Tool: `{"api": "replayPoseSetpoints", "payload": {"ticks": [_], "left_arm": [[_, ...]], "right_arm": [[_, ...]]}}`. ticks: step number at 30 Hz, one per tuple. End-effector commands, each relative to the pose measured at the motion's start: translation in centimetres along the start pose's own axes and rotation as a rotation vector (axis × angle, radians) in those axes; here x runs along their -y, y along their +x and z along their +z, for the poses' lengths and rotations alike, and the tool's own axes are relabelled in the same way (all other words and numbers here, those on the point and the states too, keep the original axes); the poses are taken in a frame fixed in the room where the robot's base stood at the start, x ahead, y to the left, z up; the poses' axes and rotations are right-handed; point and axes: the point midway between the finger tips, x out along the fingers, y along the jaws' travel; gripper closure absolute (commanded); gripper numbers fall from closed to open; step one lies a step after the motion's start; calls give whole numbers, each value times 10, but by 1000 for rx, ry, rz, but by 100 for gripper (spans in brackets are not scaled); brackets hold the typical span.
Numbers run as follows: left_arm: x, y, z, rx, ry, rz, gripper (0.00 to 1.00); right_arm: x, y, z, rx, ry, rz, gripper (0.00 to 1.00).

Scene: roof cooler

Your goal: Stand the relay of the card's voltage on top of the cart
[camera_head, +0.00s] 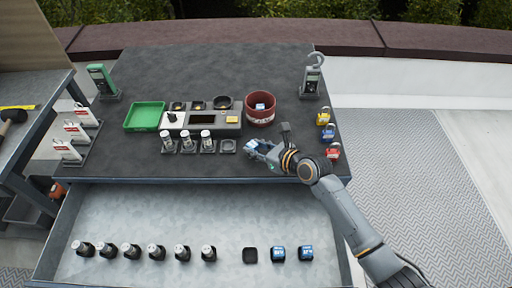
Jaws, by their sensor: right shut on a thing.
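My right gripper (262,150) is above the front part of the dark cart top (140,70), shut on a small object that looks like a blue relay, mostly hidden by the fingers. Two blue relays with white markings, one left (278,253) and one right (305,253), stand in the open drawer (150,215), beside an empty dark square seat (250,255). No voltage can be read at this size, and I cannot make out which item is the card. My left gripper is not in view.
A red bowl (261,110) with a small blue and white thing inside stands just behind my right gripper. A grey instrument panel (200,122), a green tray (145,116) and coloured padlocks (328,134) are nearby. Several dark-based cylinders (156,252) line the drawer.

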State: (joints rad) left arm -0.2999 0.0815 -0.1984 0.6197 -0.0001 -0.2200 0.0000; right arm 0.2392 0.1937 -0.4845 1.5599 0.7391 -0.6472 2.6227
Motion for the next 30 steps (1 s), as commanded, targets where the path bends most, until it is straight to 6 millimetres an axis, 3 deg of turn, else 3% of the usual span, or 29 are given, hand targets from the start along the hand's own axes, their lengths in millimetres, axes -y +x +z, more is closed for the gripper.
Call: {"api": "replayPoseSetpoints", "payload": {"ticks": [3, 4, 7, 20, 30], "left_arm": [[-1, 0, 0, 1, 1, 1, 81], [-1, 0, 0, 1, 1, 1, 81], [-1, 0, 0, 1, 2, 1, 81], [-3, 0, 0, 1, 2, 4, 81], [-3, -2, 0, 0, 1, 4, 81]], "right_arm": [[0, 1, -2, 0, 2, 0, 100], [0, 1, -3, -1, 1, 0, 71], [0, 1, -3, -1, 0, 0, 51], [0, -5, 0, -1, 0, 0, 50], [0, -68, -1, -1, -1, 0, 50]]}}
